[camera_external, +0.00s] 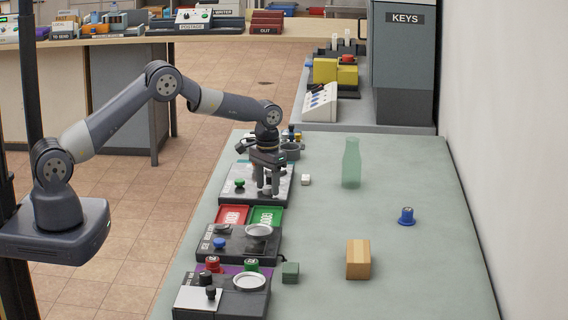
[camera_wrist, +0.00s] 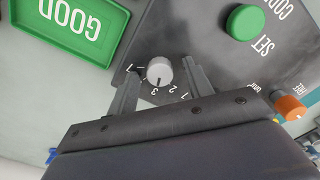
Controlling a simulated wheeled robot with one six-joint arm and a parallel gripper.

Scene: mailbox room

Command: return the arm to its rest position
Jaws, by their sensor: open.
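My arm reaches from its base at the left over the bench to a dark control panel (camera_external: 230,196). My gripper (camera_external: 268,188) points down over the right part of this panel. In the wrist view my gripper (camera_wrist: 158,80) is open, with one finger on each side of a small silver knob (camera_wrist: 159,71). The knob has a dark pointer mark and stands on a dial with printed numbers. I cannot tell whether the fingers touch it. A green button (camera_wrist: 245,24) and an orange knob (camera_wrist: 290,106) are on the same panel.
Red (camera_external: 231,216) and green (camera_external: 267,216) trays lie in front of the panel, with more panels nearer. A glass bottle (camera_external: 351,165), a white cube (camera_external: 306,180), a blue-topped object (camera_external: 406,216) and a wooden block (camera_external: 358,260) stand to the right. Space above the bench is mostly clear.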

